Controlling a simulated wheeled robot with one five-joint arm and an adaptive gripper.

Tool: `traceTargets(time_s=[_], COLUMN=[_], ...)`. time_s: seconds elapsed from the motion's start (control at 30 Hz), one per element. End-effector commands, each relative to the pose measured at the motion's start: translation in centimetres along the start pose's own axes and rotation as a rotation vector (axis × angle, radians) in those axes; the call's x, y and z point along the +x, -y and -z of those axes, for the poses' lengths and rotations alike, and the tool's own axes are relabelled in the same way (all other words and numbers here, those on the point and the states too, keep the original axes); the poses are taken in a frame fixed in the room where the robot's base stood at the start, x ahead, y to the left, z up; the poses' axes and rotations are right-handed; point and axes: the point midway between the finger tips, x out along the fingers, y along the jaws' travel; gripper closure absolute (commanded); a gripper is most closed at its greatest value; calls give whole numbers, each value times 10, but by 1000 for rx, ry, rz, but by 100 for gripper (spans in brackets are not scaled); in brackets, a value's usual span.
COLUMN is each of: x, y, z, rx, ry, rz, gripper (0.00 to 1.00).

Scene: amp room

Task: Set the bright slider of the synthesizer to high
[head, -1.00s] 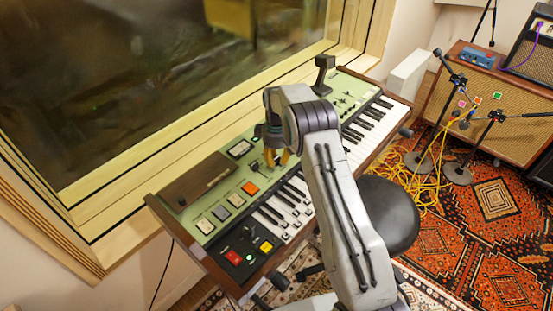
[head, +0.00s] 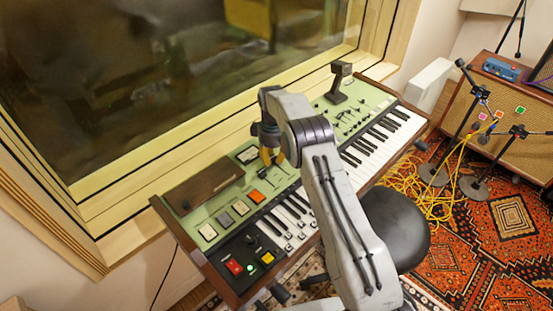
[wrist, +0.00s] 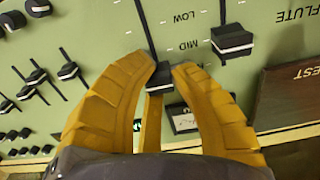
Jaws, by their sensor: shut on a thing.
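The synthesizer (head: 378,143) has a green panel behind its keys and stands along the window. My gripper (head: 271,157) reaches down onto the panel behind the orange button. In the wrist view my yellow fingers (wrist: 164,72) are shut around a small black slider cap (wrist: 161,80). Its dark slot runs up from the cap to the top edge. Labels LOW and MID stand beside the slot, and the cap sits past MID, beside a third label mostly hidden by a finger. The slider's own name is not legible.
Another black slider cap (wrist: 232,42) stands to the right in the wrist view, with smaller sliders (wrist: 68,71) on the left. A brown panel (head: 204,187) lies left of my gripper. A black stool (head: 396,222) stands before the keys; yellow cables (head: 425,205) lie on the rug.

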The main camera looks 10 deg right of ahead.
Motion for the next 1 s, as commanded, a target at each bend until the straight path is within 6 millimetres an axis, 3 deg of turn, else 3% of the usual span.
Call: traceTargets(time_s=[0.57, 0.6, 0.87, 1.0], x=[-1, -1, -1, 0], y=[-1, -1, 0, 0], z=[11, 11, 10, 9], rx=[1, 1, 1, 1], ry=[-8, -9, -5, -3], rz=[-4, -4, -2, -2], gripper=[100, 77, 54, 52])
